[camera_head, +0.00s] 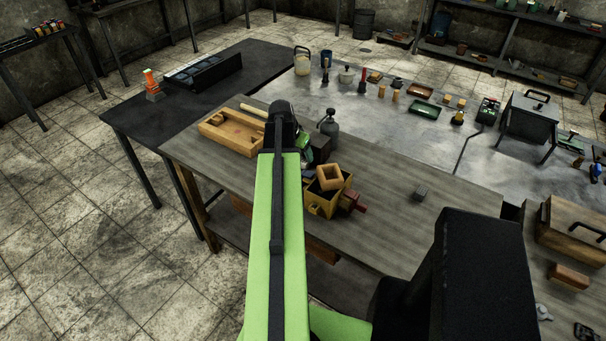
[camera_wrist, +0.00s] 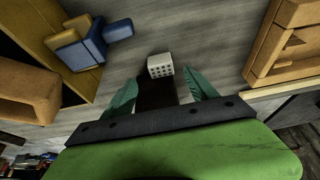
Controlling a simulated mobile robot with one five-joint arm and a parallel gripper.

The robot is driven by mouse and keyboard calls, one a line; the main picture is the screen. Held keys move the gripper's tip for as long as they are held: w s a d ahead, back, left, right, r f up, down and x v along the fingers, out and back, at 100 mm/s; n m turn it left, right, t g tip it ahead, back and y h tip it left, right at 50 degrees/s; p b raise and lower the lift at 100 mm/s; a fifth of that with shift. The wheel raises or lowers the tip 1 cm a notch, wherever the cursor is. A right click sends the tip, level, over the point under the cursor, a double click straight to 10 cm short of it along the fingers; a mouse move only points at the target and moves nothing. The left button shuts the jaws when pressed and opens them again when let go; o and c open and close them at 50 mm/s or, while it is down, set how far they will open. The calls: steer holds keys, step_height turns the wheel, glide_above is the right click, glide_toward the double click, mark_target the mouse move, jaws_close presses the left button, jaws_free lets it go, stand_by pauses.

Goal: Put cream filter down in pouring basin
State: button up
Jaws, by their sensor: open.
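A small cream filter (camera_wrist: 160,66) with dark holes shows in the wrist view. It is at the far end of a dark block (camera_wrist: 155,95), just beyond my fingertips and between their lines. I cannot tell whether it rests on the block or on the table. My gripper (camera_wrist: 162,84) is open, with one green finger on each side of the dark block. In the head view my gripper (camera_head: 304,150) is low over the wooden table, mostly hidden by my arm, beside a dark box (camera_head: 319,149). I cannot identify the pouring basin for certain; it may be this dark block.
A wooden tray (camera_head: 228,138) lies left of my gripper. A yellow box (camera_head: 318,204) with a wooden frame (camera_head: 329,177) on it stands in front. A blue piece (camera_wrist: 82,52) shows in the wrist view. A grey bottle (camera_head: 329,128) stands behind. The table's right is mostly clear.

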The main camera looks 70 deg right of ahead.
mark_target(302, 160)
steer(key=shift+d+f, duration=0.1)
steer(key=shift+f, duration=0.2)
steer(key=b+x, duration=0.5)
steer(key=shift+w+f, duration=0.1)
steer(key=shift+f, duration=0.15)
steer(key=shift+r, duration=0.2)
jaws_close()
steer(key=shift+r+p, duration=0.6)
steer(key=shift+p, duration=0.25)
step_height(302, 160, up, 4)
steer(key=p, duration=0.4)
steer(key=shift+r, duration=0.1)
steer(key=s+a+r+p, duration=0.2)
steer(key=s+r+p, duration=0.3)
steer(key=s, duration=0.6)
steer(key=shift+s+r+p, duration=0.25)
steer(key=shift+r+p, duration=0.05)
steer(key=shift+p, duration=0.1)
